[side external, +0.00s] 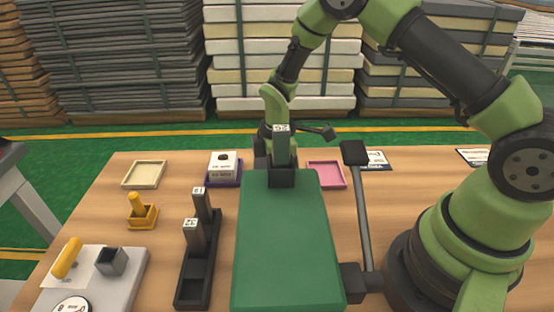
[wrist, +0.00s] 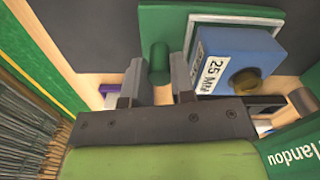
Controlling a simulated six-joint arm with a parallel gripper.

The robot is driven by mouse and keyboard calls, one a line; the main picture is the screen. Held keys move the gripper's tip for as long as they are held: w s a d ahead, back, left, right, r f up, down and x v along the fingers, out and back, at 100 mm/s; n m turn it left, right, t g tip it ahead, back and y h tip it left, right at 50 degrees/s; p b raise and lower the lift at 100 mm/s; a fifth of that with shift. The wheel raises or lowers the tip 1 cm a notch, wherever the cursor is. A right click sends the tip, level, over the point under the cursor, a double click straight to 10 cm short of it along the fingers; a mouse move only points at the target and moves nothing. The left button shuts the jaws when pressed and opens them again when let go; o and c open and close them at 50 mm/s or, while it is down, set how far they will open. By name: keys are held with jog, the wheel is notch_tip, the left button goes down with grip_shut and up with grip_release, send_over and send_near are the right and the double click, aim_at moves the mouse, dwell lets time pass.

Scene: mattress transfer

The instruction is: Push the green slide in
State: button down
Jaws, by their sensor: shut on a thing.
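In the wrist view a green slide (wrist: 163,22) shows as a flat green plate with a round green knob (wrist: 159,48) standing up from it. A blue block (wrist: 235,55) with a white "25" label and a brass-coloured round part sits on the plate, right of the knob. My gripper (wrist: 156,68) has one dark finger on each side of the knob and is shut on it. In the side external view my gripper (side external: 264,150) is behind the large green box (side external: 285,240) and the dark upright block on it. The slide is hidden there.
A black rack (side external: 196,280) with upright grey blocks stands left of the green box. A cream tray (side external: 144,174), a purple tray (side external: 208,181) with a white block, and a pink tray (side external: 326,174) lie at the back.

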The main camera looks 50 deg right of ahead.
jog(key=shift+s+a, duration=0.55)
jog(key=shift+a, duration=0.05)
jog(key=c, duration=1.2)
grip_release()
jog(key=shift+c, duration=0.2)
notch_tip(320, 180, up, 10)
jog(key=shift+c, duration=0.3)
